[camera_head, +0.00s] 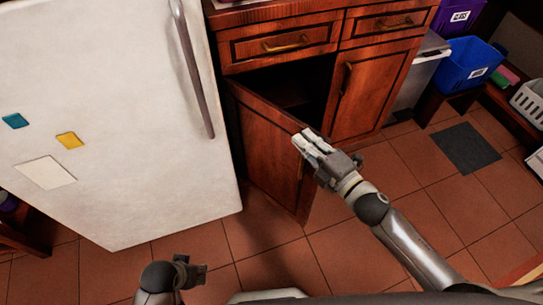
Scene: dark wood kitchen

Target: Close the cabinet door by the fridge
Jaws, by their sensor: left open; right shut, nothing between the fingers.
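The cabinet door (265,150) by the fridge (105,110) is dark reddish wood and stands partly open, hinged on the fridge side. Its free edge points out toward me, and the dark cabinet interior (290,88) shows behind it. My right gripper (303,139) is shut and empty, with its fingertips at the upper free corner of the door; I cannot tell if they touch it. My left gripper (196,273) is open and empty, low over the floor in front of the fridge, away from the door.
A closed cabinet door (372,88) is to the right, with drawers (283,43) above. A blue bin (467,65) and a dark floor mat (465,149) are further right. The tiled floor (285,270) before the door is clear.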

